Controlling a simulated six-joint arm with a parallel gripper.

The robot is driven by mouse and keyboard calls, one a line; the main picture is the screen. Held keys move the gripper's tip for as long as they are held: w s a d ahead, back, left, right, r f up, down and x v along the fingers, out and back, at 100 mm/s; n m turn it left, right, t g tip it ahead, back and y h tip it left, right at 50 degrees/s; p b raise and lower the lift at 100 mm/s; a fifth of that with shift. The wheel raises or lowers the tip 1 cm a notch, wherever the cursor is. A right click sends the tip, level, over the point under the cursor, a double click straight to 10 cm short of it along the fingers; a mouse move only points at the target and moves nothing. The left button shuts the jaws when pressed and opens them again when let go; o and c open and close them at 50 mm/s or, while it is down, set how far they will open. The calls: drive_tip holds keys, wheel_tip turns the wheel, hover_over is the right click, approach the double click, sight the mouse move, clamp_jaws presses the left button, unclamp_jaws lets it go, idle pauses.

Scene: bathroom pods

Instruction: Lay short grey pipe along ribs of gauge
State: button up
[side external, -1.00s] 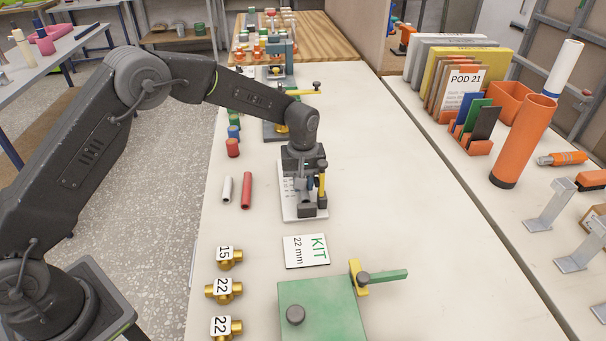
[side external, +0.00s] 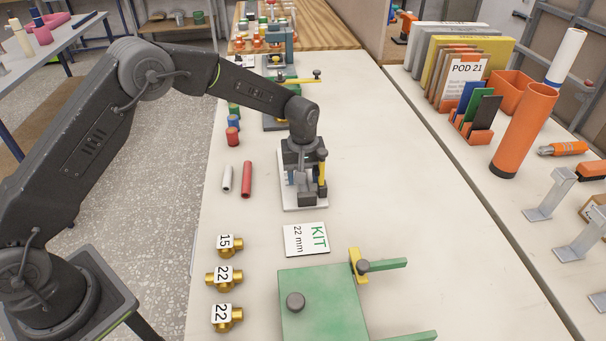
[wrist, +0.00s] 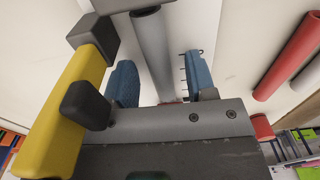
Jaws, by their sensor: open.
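The gauge (side external: 290,207) is a pale plate with a grey block and an upright yellow clamp, which shows large at left in the wrist view (wrist: 62,112). My gripper (wrist: 163,80) is open over it, its blue fingers spread. A grey pipe (wrist: 154,50) with a dark open end lies between the fingers, apparently along the gauge. Dark thin marks show on the plate beside it. My gripper's body hides most of this pipe and the ribs in the side view, so I cannot tell how it is seated.
A pale pipe (side external: 227,178) and a red pipe (side external: 246,179) lie left of the gauge. A KIT card (side external: 306,240), brass fittings (side external: 225,279) and a green fixture (side external: 325,300) are nearer the camera. The bench right of the gauge is clear.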

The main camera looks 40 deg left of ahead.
wheel_tip(320, 180, up, 14)
idle(0.6)
drive_tip(key=s+a+r+m+t, duration=0.2)
drive_tip(key=s+r, duration=0.4)
drive_tip(key=s, duration=0.2)
drive_tip(key=s+a+r+m+t, duration=0.1)
drive_tip(key=s+a+r+m, duration=0.15)
drive_tip(key=s+r, duration=0.45)
drive_tip(key=s+f+m+t, duration=0.1)
drive_tip(key=s+f+m, duration=0.1)
drive_tip(key=s, duration=0.6)
drive_tip(key=s+a+f+m+t, duration=0.1)
drive_tip(key=s+m, duration=0.1)
drive_tip(key=s, duration=0.7)
drive_tip(key=shift+s+a+f+t, duration=0.2)
drive_tip(key=shift+s+f+t, duration=0.05)
drive_tip(key=shift+f+t, duration=0.1)
